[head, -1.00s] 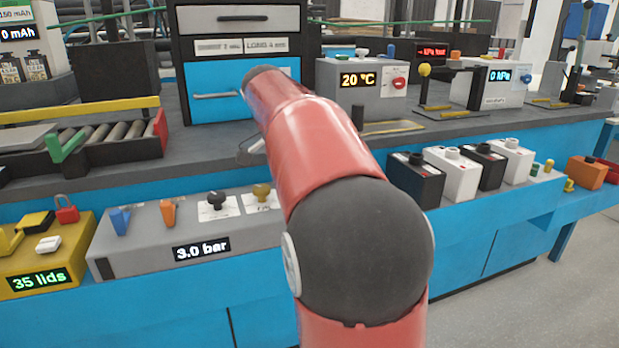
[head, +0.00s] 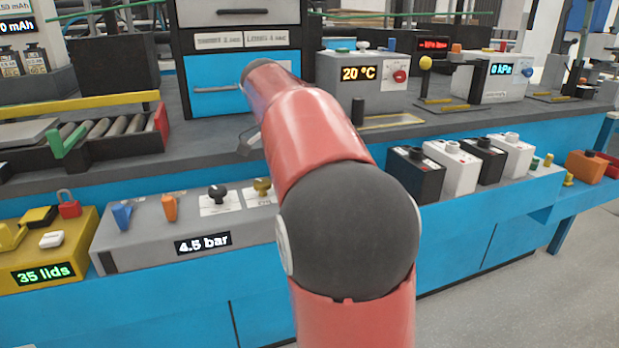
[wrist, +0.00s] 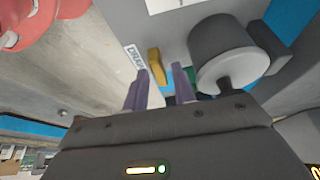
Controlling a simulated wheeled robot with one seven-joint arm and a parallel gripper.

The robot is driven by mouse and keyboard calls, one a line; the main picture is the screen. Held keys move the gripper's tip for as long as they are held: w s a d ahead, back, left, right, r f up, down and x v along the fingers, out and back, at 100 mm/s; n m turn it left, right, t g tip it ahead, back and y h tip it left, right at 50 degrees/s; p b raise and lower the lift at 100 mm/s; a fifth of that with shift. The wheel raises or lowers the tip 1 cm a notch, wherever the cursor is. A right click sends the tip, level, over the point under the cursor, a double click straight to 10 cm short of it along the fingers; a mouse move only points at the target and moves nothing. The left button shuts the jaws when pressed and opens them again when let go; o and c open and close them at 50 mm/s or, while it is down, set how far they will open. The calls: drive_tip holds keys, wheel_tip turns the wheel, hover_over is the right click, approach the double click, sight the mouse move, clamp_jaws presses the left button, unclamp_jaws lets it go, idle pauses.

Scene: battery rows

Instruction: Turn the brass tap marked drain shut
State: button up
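The brass tap (wrist: 157,66) shows in the wrist view as a short yellow bar beside a white label (wrist: 134,59) reading "DRAIN". My gripper (wrist: 160,72) is open, with its two purple fingers one on each side of the tap's near end and gaps visible between them and the tap. I cannot tell how deep the tap sits between them. In the head view my red arm hides the gripper and this tap. A brass knob (head: 262,187) shows on the grey pressure box (head: 140,245), whose display (head: 203,243) reads 4.5 bar; I cannot tell whether it is the same tap.
A dark grey cylinder (wrist: 222,50) stands close right of the fingers in the wrist view, with a green part (wrist: 191,80) near it. In the head view, a black knob (head: 217,194), orange lever (head: 169,208) and blue lever (head: 122,214) stand on the pressure box.

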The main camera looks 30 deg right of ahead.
drive_tip(key=shift+o, duration=0.5)
drive_tip(key=p+v, duration=0.1)
drive_tip(key=v, duration=0.6)
drive_tip(key=shift+a+r, duration=0.25)
drive_tip(key=shift+r, duration=0.1)
drive_tip(key=s+a+f+n+t+y, duration=0.4)
drive_tip(key=s+a+f+n+t, duration=0.2)
drive_tip(key=s+a+f+n, duration=0.9)
drive_tip(key=s+f+n, duration=0.3)
drive_tip(key=s+n, duration=0.1)
drive_tip(key=n, duration=0.1)
drive_tip(key=shift+a+n+t, duration=0.3)
drive_tip(key=shift+a+n, duration=0.1)
